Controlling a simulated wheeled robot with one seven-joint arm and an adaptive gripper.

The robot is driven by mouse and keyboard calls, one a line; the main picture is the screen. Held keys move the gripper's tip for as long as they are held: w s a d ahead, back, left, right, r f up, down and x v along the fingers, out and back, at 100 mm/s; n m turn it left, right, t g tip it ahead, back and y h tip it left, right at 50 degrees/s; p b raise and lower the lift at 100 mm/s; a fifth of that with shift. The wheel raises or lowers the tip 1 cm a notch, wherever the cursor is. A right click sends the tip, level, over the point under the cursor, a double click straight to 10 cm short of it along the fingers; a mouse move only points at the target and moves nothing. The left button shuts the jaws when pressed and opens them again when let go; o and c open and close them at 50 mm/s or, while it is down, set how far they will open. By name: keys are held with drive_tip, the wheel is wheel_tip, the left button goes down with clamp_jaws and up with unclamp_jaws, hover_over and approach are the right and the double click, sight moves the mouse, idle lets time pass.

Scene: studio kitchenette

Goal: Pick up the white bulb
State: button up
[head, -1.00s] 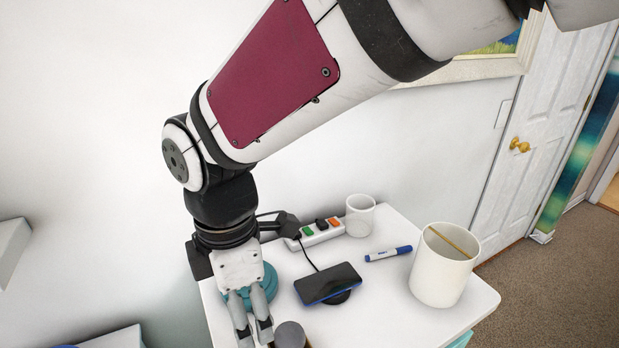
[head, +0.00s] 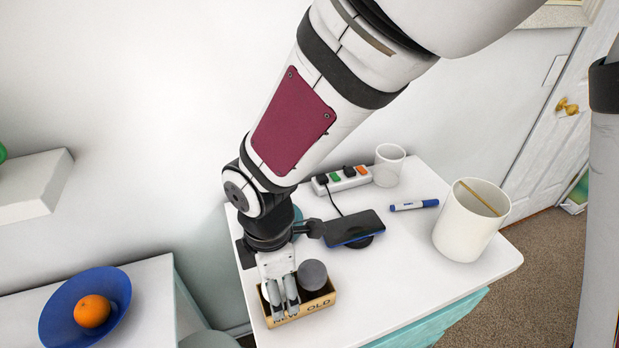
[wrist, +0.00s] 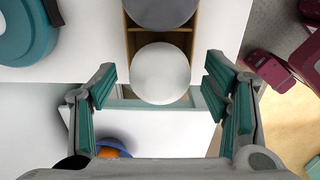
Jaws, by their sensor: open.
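The white bulb (wrist: 161,74) shows in the wrist view as a smooth white dome in one compartment of a small wooden box (wrist: 190,42). In the head view the box (head: 321,303) stands at the table's near left corner, with lettering on its front that includes "OLD". A dark grey round bulb (wrist: 160,8) sits in the other compartment, and also shows in the head view (head: 312,274). My gripper (head: 286,312) is over the white bulb's compartment and mostly hides that bulb there. In the wrist view its open fingers (wrist: 161,82) flank the white bulb, with gaps on both sides.
A blue bowl (head: 60,325) with an orange (head: 92,311) is on another surface at left.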

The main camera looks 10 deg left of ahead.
drive_tip(key=shift+f, duration=0.75)
drive_tip(key=c, duration=1.3)
drive_tip(key=shift+r, duration=0.1)
